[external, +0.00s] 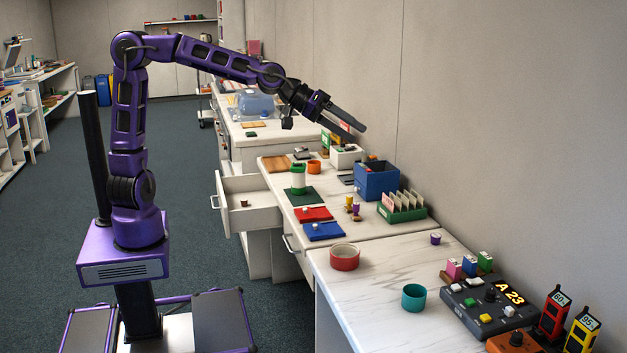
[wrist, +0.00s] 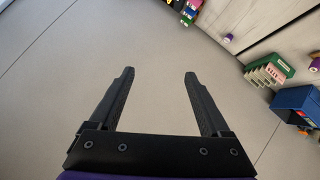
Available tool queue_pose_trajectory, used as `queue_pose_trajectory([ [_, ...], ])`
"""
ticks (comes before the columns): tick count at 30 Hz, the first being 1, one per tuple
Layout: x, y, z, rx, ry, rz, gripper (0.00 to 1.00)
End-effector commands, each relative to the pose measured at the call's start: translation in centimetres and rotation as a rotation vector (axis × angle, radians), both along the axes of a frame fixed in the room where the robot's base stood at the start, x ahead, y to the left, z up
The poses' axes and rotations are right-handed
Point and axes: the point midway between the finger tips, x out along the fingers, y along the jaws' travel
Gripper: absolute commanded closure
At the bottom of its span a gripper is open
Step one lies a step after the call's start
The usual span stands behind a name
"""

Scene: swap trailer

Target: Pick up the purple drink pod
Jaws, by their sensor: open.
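A small purple drink pod (external: 435,238) with a white top stands on the near marble counter, close to the wall. In the wrist view a purple pod (wrist: 228,38) shows small at the upper right, outside the jaws. A second small purple item (external: 356,212) stands beside yellow pieces on the middle counter. My gripper (external: 360,128) is raised high above the counters, far from the near pod, and points toward the wall. In the wrist view my gripper (wrist: 160,74) is open, with nothing between its fingers.
A blue box (external: 376,183) and a green rack (external: 402,207) stand at the wall. A red bowl (external: 345,257), a teal cup (external: 414,297) and a dark control box (external: 486,304) stand on the near counter. An open drawer (external: 250,210) juts out at the left.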

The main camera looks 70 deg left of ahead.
Motion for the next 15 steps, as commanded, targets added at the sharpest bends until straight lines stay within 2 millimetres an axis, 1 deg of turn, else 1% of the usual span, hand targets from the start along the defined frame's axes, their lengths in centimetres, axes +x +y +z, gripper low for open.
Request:
queue_pose_trajectory([
  [2,2.1,1.5,-0.5,-0.004,-0.055,-0.022,0.19],
  [4,4.4,3.2,-1.3,0.013,-0.112,-0.035,0.19],
  [5,5.5,4.0,-2.0,0.026,-0.136,-0.04,0.19],
  [6,6.9,4.9,-3.1,0.046,-0.163,-0.044,0.19],
  [8,8.9,6.3,-5.3,0.085,-0.196,-0.046,0.19],
  [9,10.3,7.1,-7.1,0.116,-0.215,-0.048,0.19],
  [11,12.1,8.2,-10.3,0.171,-0.234,-0.051,0.19],
  [12,13.2,8.8,-12.6,0.214,-0.245,-0.055,0.19],
  [14,14.6,9.5,-16.4,0.281,-0.252,-0.063,0.19],
  [15,15.4,9.9,-18.9,0.328,-0.255,-0.071,0.19],
])
